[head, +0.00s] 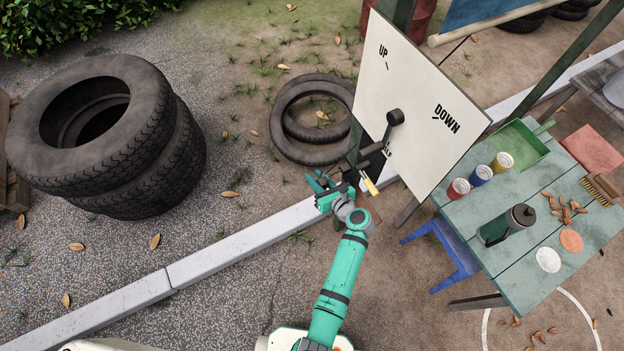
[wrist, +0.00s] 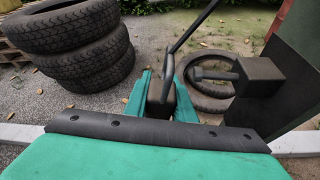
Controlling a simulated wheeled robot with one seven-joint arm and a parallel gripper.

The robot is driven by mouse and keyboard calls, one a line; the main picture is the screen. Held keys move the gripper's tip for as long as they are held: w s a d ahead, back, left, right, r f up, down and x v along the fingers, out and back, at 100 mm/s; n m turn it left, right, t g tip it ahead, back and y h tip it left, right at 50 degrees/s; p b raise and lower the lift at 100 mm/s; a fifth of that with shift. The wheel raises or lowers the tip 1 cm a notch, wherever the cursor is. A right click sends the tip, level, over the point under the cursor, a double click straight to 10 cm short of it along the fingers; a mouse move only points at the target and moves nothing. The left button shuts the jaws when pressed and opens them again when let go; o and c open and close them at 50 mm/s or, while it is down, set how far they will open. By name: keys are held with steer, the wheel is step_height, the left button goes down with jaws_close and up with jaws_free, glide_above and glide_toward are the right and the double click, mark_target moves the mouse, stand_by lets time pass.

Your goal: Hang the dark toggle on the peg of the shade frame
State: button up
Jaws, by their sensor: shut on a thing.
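My gripper (head: 347,178) is shut on the dark toggle, in front of the lower left corner of the white board. In the wrist view my gripper (wrist: 164,98) has its teal fingers either side of the dark toggle (wrist: 168,88). A thin dark strip, like a cord, runs up and right from the toggle. In the head view, dark parts by the gripper overlap and are hard to separate.
The white board (head: 420,85) with UP and DOWN lettering and a dark knob (head: 395,117) stands just right of my gripper. A green table (head: 520,220) with cans and a flask is further right. Stacked tyres (head: 110,140) stand left; a pale kerb (head: 240,240) crosses below.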

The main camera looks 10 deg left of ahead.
steer(key=shift+w+d+f, duration=0.3)
steer(key=shift+w+d, duration=0.35)
steer(key=shift+d, duration=0.25)
steer(key=shift+w+d+f, duration=0.25)
steer(key=shift+w+d, duration=0.4)
steer(key=shift+d, duration=0.25)
steer(key=o, duration=1.1)
steer(key=shift+o, duration=0.2)
steer(key=v, duration=1)
steer(key=shift+s+d+r, duration=0.1)
steer(key=shift+s+d, duration=0.15)
steer(key=shift+s, duration=0.05)
